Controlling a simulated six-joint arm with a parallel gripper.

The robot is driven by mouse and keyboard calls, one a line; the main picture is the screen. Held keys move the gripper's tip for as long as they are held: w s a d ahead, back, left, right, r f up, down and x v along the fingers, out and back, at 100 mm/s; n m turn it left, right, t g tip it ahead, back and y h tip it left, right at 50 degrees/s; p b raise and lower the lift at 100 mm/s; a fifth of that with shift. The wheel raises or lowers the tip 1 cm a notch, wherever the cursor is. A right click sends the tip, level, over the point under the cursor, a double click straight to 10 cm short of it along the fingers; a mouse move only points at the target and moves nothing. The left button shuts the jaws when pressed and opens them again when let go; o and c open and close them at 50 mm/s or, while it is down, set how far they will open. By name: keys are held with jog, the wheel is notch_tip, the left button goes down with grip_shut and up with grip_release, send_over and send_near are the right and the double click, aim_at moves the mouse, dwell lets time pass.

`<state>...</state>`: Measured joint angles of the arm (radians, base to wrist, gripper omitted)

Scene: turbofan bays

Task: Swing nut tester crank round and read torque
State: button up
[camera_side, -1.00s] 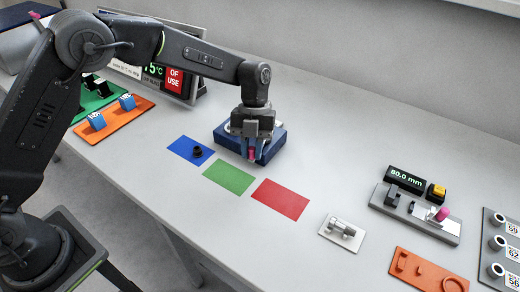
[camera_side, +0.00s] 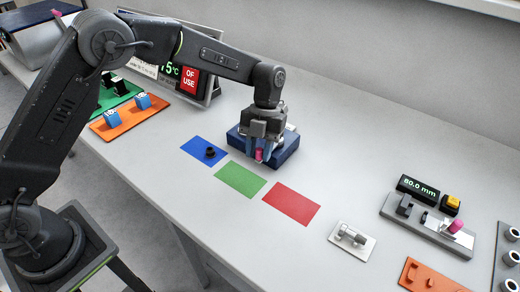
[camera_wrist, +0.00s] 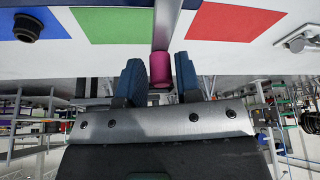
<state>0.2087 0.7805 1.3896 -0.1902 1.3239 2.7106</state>
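The nut tester appears to be the dark blue box (camera_side: 287,150) behind the coloured mats in the side view. Its pink crank knob (camera_side: 259,155) shows between the fingers of my gripper (camera_side: 260,153). A grey bar (camera_wrist: 164,22) runs up from the knob. My gripper and wrist hide much of the box top, and no torque reading is visible.
Blue (camera_side: 195,148), green (camera_side: 240,180) and red (camera_side: 291,205) mats lie in front, with a black nut-like part (camera_side: 210,153) on the blue one. A gauge reading 80.0 mm (camera_side: 418,187) and a small metal fixture (camera_side: 350,236) stand right. The bench behind the box is clear.

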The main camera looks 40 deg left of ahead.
jog(key=shift+o, duration=1.1)
jog(key=shift+r, duration=0.1)
jog(key=v, duration=1.3)
jog(key=shift+w+r, duration=0.15)
jog(key=shift+r, duration=0.1)
